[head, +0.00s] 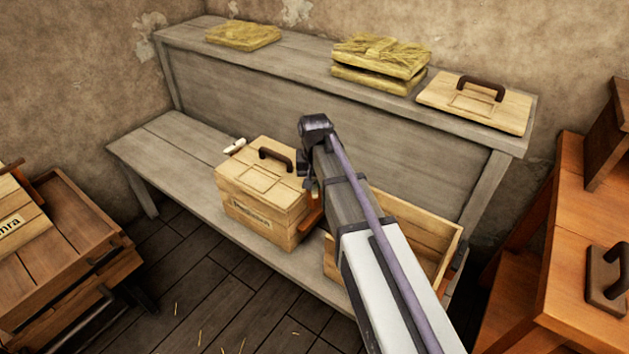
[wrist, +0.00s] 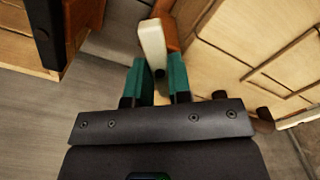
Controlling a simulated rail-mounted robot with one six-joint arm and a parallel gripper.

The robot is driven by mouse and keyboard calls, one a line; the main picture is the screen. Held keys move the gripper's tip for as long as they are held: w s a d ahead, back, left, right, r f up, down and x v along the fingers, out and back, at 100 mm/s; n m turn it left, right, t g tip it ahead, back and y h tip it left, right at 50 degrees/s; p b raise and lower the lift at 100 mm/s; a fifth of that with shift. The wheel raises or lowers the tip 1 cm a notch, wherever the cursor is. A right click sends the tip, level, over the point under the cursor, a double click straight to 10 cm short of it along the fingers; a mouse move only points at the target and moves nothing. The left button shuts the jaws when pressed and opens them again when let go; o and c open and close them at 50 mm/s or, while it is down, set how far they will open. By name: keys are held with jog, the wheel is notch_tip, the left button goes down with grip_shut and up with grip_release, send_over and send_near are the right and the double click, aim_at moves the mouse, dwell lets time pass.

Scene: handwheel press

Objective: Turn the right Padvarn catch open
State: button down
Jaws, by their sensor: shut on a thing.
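A closed wooden crate (head: 262,205) with a dark handle on its lid stands on the lower bench; its label is too blurred to read. A cream catch (head: 235,146) shows at its left side. At its right side an orange-brown block (head: 312,215) shows beside my gripper (head: 311,188). In the wrist view, the teal fingers of my gripper (wrist: 158,82) are shut on a cream catch lever (wrist: 152,45), which stands up between them beside an orange-brown block (wrist: 168,28). The head view hides this lever behind my gripper.
An open wooden crate (head: 440,234) stands right of the closed crate, partly behind my arm. The upper shelf holds straw pads (head: 380,57) and a loose lid (head: 475,104) with a handle. A wooden cart (head: 75,235) is at left, orange furniture (head: 575,225) at right.

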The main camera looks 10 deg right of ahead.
jog(key=m, duration=0.3)
jog(key=shift+m, duration=2.1)
jog(key=c, duration=1)
grip_release()
jog(key=shift+c, duration=0.2)
notch_tip(320, 180, up, 11)
jog(key=p, duration=1)
jog(key=shift+p, duration=0.4)
